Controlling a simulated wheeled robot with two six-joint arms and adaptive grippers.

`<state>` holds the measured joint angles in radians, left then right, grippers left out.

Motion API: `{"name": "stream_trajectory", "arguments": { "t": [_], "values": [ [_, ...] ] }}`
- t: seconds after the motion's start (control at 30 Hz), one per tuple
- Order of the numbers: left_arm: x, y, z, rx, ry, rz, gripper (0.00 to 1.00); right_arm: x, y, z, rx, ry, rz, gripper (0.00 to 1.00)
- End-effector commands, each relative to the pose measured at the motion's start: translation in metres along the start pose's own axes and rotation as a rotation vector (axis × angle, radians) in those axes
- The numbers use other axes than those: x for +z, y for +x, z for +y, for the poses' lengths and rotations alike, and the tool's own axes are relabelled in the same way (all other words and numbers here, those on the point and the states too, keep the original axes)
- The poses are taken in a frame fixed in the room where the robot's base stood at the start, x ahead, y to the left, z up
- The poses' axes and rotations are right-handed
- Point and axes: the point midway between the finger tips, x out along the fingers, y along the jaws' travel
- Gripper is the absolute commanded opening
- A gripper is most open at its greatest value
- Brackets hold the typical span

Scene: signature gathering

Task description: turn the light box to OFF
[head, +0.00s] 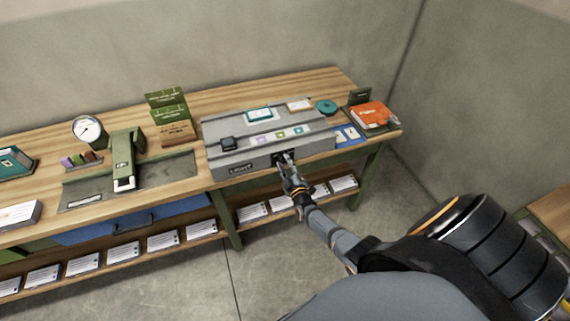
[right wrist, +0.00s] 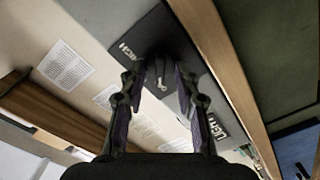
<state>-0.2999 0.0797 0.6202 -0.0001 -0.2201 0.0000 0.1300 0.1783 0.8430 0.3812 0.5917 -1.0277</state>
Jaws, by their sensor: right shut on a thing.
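The light box (head: 222,140) is a grey, flat-topped case on the wooden bench, with a LIGHT label on its front face. It also shows in the right wrist view (right wrist: 205,90), where the words HIGH and LIGHT are readable. My right gripper (head: 284,160) is at the box's front face, right of the LIGHT label. In the right wrist view its two fingers flank a dark knob (right wrist: 158,70), and it is shut on it. I cannot tell which setting the knob points to. The knob is hidden behind the gripper in the head view. My left gripper is not in view.
Small cards and a teal disc (head: 326,107) lie on or beside the box. An orange packet (head: 372,115) is at the bench's right end. A green press (head: 123,160) stands left. A lower shelf (head: 205,236) holds several paper stacks. Floor in front is clear.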

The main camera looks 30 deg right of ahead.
Motion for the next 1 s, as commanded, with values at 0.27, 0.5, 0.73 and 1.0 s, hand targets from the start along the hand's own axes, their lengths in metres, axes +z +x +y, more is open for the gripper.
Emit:
{"name": "stream_trajectory", "arguments": {
  "t": [0.27, 0.5, 0.73, 1.0],
  "values": [
    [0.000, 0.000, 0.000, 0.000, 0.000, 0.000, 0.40, -0.001, 0.000, 0.000, 0.000, -0.002, 0.001, 0.00],
    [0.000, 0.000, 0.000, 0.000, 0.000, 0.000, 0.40, 0.000, 0.000, 0.000, 0.000, -0.001, 0.001, 0.54],
    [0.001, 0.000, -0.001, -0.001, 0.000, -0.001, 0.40, 0.000, -0.001, 0.000, 0.000, -0.001, 0.000, 0.54],
    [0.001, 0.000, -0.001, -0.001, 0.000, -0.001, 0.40, 0.001, -0.042, -0.002, -0.003, -0.001, -0.001, 0.54]
  ]
}}
